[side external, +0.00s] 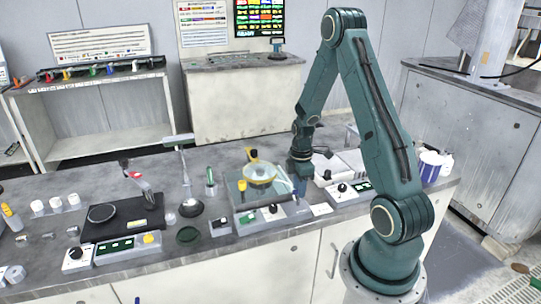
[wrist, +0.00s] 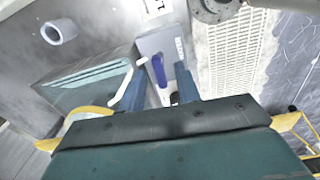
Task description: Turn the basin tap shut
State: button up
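In the wrist view, a blue-purple lever (wrist: 159,70), which looks like the tap handle, stands on a grey block (wrist: 178,42). A white bent tube (wrist: 128,90) runs beside it on the left. My gripper (wrist: 160,88) is open, with one blue finger on either side of the lever. I cannot tell whether either finger touches it. In the side view, my gripper (side external: 300,188) points down at the right edge of the polishing unit with the pale round basin (side external: 260,173). There the gripper hides the lever.
A control box (side external: 350,192) with a black knob stands right of my gripper, and pale trays (side external: 335,165) lie behind it. A white and purple container (side external: 430,165) is at the bench's right end. Dishes and a black platen unit (side external: 122,217) fill the left.

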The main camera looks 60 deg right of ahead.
jog(key=shift+c, duration=0.2)
grip_shut()
